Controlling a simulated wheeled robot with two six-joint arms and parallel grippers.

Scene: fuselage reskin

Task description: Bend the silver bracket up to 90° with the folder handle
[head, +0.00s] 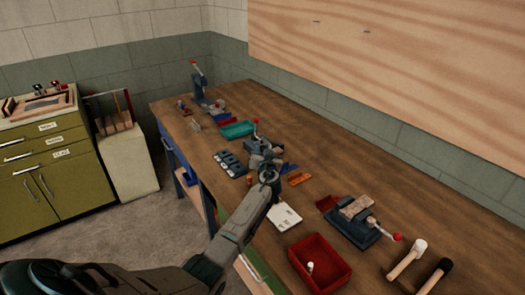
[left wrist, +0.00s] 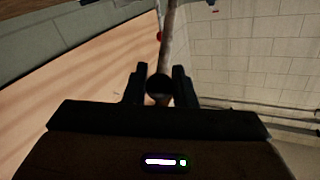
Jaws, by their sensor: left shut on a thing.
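My left gripper (head: 268,176) is at the blue-grey bench tool (head: 262,152) in the middle of the workbench, which looks like the folder. In the left wrist view, the fingers of my left gripper (left wrist: 159,88) are closed around a dark round knob, which I take for the folder handle (left wrist: 160,82). A pale rod runs upward beyond it. The silver bracket cannot be made out; my gripper and arm cover part of the tool. My right gripper is not in view.
A red-knobbed lever (head: 256,124) stands just behind the gripper. A teal tray (head: 237,129), a white card (head: 285,216) and a red bin (head: 319,262) lie around it. A blue tool (head: 352,222) and two mallets (head: 407,258) are at the right.

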